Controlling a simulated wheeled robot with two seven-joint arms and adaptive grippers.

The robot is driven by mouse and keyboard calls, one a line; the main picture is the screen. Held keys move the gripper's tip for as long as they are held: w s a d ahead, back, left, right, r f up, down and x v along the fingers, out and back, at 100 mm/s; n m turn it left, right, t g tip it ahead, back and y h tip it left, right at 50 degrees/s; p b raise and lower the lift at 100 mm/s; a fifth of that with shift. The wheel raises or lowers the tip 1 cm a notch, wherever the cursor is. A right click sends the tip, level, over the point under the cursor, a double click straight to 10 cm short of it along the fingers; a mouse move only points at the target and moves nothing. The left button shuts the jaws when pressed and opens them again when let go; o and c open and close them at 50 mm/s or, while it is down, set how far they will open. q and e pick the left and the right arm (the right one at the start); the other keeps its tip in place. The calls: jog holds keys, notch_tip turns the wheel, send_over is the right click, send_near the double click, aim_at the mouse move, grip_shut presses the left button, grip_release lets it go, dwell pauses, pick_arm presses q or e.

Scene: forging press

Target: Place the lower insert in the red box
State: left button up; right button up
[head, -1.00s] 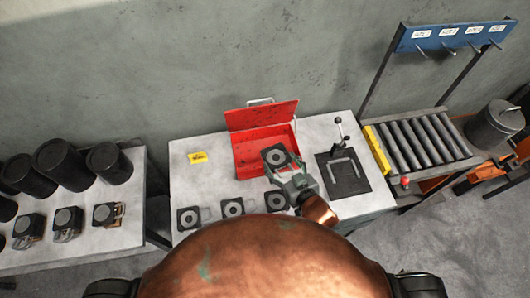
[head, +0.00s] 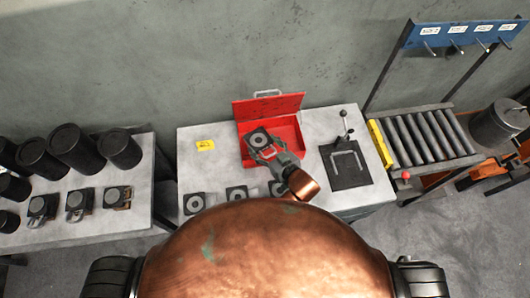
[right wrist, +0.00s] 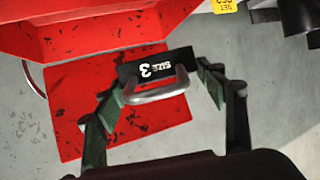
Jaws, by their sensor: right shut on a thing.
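The red box (head: 286,131) stands open on the grey table, its lid tilted up at the back. My right gripper (head: 266,151) is shut on a dark square insert (head: 258,137) with a pale round ring on top. It holds the insert over the left part of the box. In the right wrist view, the gripper (right wrist: 160,85) has its fingers at both sides of the insert (right wrist: 150,69), which shows a "SIZE 3" label and a grey handle. Red box floor (right wrist: 70,125) shows below it; I cannot tell whether they touch. My left gripper is out of view.
More dark inserts (head: 193,203) stand along the table's front edge. A yellow tag (head: 205,145) lies left of the box. A black plate with a lever (head: 346,168) is on the right, before a roller conveyor (head: 425,140). A left table (head: 85,217) holds dark cylinders.

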aim_at(263, 142)
jog(key=w+f, duration=0.2)
jog(key=f, duration=0.1)
jog(key=w+f, duration=0.1)
jog(key=w, duration=0.1)
jog(key=shift+a+f, duration=0.15)
jog(key=shift+a, duration=0.1)
jog(key=shift+f, duration=1.6)
jog(key=o, duration=1.6)
jog(key=shift+f, duration=0.45)
jog(key=o, duration=0.5)
jog(key=shift+c, duration=0.2)
jog(key=shift+s, duration=0.1)
jog(key=shift+d+r, duration=0.1)
jog(key=shift+r, duration=0.15)
jog(key=shift+s+d, duration=0.2)
jog(key=shift+s, duration=0.15)
jog(key=v, duration=1.1)
